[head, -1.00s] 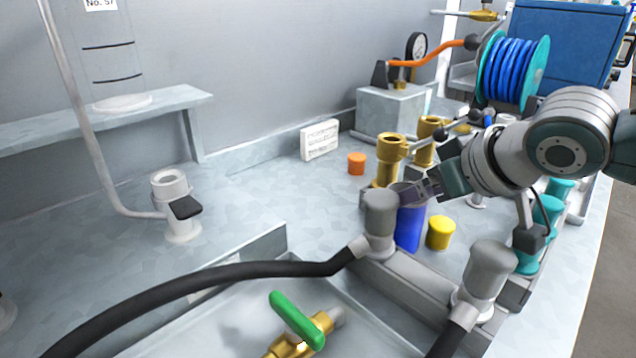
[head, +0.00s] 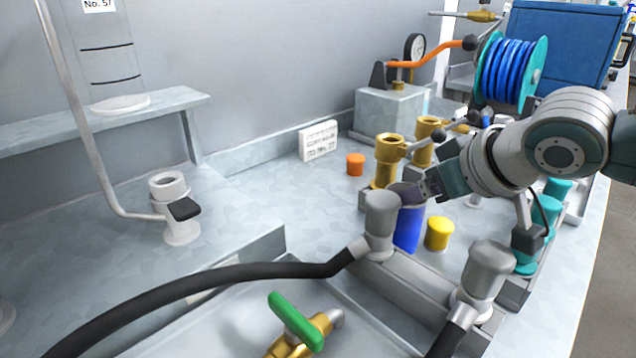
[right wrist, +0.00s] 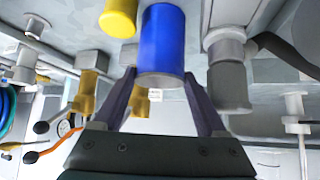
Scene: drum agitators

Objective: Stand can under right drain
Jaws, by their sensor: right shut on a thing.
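The blue can (head: 409,229) has a grey top part and stands upright on the bench, partly hidden behind a grey capped fitting (head: 380,222). My right gripper (head: 412,193) is at the can's upper end, its fingers on either side of it. In the right wrist view the blue can (right wrist: 162,45) sits between the two fingertips of my right gripper (right wrist: 161,80), which is shut on it. A brass valve with a green handle (head: 296,320) lies low at the front, over a pale tray. My left gripper is out of view. I cannot tell which outlet is the right drain.
A yellow cap (head: 440,233) stands close right of the can. Brass fittings with ball-ended levers (head: 388,165) stand just behind it. A second grey capped fitting (head: 488,270) and a black hose (head: 220,273) are in front. An orange cap (head: 356,164) stands farther back.

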